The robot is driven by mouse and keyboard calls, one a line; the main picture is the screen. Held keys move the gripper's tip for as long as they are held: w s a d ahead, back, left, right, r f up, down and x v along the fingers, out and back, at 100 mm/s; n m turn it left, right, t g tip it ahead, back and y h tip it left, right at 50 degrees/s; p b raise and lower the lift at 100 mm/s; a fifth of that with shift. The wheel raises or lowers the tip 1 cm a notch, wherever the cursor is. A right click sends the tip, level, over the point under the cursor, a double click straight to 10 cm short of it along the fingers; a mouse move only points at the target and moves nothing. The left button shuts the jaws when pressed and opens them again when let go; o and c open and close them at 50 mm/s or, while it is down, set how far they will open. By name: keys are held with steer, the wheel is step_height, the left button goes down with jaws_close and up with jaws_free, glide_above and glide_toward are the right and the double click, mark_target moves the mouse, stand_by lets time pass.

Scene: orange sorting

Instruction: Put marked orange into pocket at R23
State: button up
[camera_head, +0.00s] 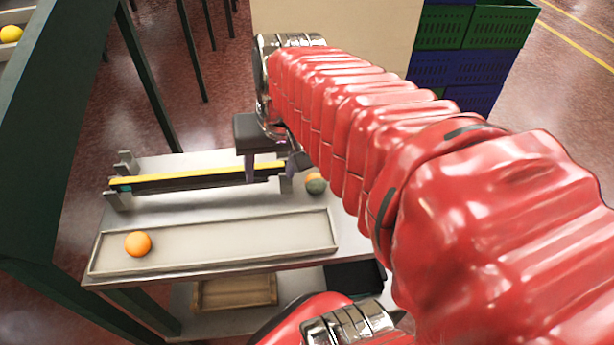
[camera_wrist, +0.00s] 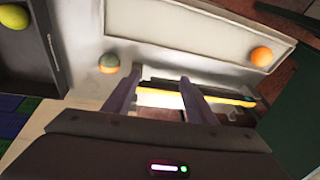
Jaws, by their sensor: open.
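An orange with a dark green patch (camera_head: 316,185) rests on the grey table (camera_head: 215,208), just right of the rail's right end; it also shows in the wrist view (camera_wrist: 108,64). A plain orange (camera_head: 138,244) lies in the left part of a shallow tray (camera_head: 240,241); it also shows in the wrist view (camera_wrist: 262,56). My gripper (camera_head: 270,172) is open and empty above the right part of the rail, left of the patched orange. Its two fingers (camera_wrist: 160,84) show apart in the wrist view. No label reading R23 is visible.
A yellow-topped rail (camera_head: 190,178) with end brackets runs along the table's back. A dark bin (camera_wrist: 32,52) holding a yellow-green fruit (camera_wrist: 14,15) shows in the wrist view. Green and blue crates (camera_head: 470,50) stand behind my arm. A dark green post (camera_head: 55,110) stands at left.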

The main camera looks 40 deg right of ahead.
mark_target(318, 177)
steer(key=s+d+f+m+g+y, duration=0.1)
steer(key=d+m, duration=0.5)
steer(key=d, duration=0.9)
steer(key=shift+s+m, duration=0.3)
steer(key=shift+m, duration=0.1)
steer(key=shift+a, duration=0.1)
steer(key=shift+x, duration=4.3)
steer(key=shift+a, duration=0.15)
steer(key=shift+x, duration=2.65)
steer(key=shift+s, duration=0.1)
steer(key=shift+c, duration=0.2)
